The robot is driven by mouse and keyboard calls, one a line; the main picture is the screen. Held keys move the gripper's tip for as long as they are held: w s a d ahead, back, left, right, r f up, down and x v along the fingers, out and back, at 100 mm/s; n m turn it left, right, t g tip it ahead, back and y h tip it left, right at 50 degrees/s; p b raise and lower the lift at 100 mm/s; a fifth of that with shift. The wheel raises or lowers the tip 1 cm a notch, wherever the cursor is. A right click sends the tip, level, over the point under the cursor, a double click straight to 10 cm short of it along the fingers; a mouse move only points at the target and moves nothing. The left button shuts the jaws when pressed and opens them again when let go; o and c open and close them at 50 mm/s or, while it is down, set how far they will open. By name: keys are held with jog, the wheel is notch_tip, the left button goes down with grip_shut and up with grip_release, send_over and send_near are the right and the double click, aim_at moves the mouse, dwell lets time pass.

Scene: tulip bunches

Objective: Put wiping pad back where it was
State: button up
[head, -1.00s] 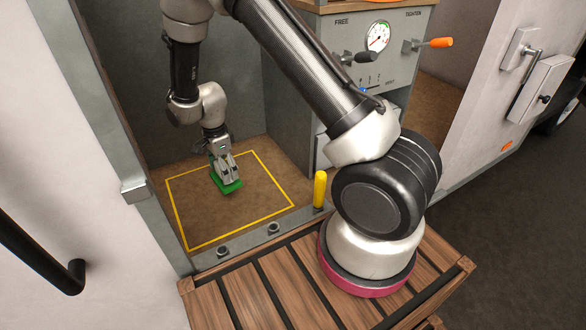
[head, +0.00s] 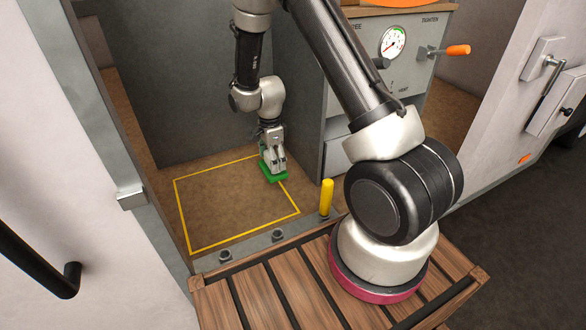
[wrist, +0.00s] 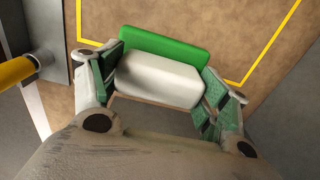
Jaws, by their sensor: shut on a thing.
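The wiping pad (head: 274,177) has a green base and, in the wrist view, a white upper block (wrist: 158,80) over the green part (wrist: 165,48). My gripper (head: 273,160) points down and is shut on the white block, with one finger on each side. The pad is at the right edge of the yellow outlined square (head: 238,238) on the brown floor of the bay. I cannot tell whether the pad touches the floor or hangs just above it.
A yellow post (head: 326,197) stands on the metal sill right of the square, close to the pad. A grey cabinet (head: 335,150) with a gauge (head: 394,41) and orange-tipped lever (head: 455,50) rises to the right. The square's inside is bare. Slatted wooden decking (head: 290,290) lies in front.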

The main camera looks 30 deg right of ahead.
jog(key=d, duration=0.8)
jog(key=shift+a+f, duration=0.15)
jog(key=shift+f, duration=3.35)
jog(key=shift+f, duration=0.15)
jog(key=o, duration=1.1)
jog(key=shift+c, duration=0.2)
